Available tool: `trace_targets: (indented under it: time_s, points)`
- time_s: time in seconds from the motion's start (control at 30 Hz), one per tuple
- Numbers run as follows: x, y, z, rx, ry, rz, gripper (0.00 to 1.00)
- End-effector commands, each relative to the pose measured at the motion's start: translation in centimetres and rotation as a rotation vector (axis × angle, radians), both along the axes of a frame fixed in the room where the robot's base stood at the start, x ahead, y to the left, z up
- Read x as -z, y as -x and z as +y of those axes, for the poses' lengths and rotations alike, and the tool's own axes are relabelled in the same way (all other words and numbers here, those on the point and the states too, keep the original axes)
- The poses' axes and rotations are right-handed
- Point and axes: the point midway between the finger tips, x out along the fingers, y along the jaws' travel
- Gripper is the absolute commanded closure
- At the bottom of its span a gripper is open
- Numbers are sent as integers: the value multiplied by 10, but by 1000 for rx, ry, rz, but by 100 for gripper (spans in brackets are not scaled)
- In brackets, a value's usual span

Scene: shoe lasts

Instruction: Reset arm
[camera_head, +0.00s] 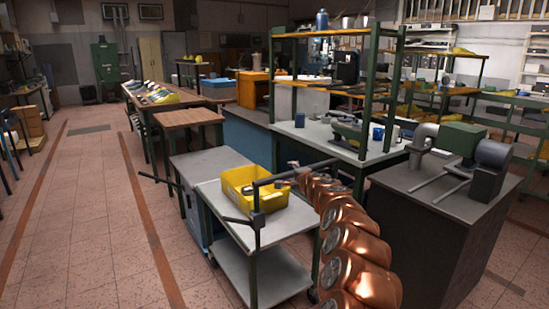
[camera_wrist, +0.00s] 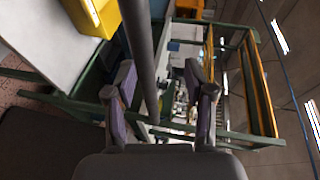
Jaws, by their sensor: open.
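My gripper (camera_wrist: 160,72) shows in the wrist view with its two dark purple-grey fingers spread apart. A grey bar (camera_wrist: 140,50) runs lengthwise through the view between the fingers. I see no finger closed on it, and I cannot tell whether they touch it. In the head view my copper-coloured arm rises from the lower right and ends near the trolley's dark handle bar (camera_head: 276,178). The fingers are too small to make out there.
A grey-topped trolley (camera_head: 286,222) carries a yellow bin (camera_head: 237,182), whose contents are unclear. A dark cabinet (camera_head: 425,215) with machinery stands to the right. A green-framed shelf bench (camera_head: 385,100) is behind. Open tiled floor (camera_head: 90,220) lies to the left.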

Motion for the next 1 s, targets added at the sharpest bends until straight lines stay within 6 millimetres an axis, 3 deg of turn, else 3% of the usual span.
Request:
trace_targets:
  time_s: [0.27,0.5,0.77,1.0]
  points:
    - [-62,56,83,-281,24,19,46]
    - [-109,135,142,-531,108,32,46]
    - [-137,241,178,-774,255,69,46]
    - [-135,344,178,-955,434,142,46]
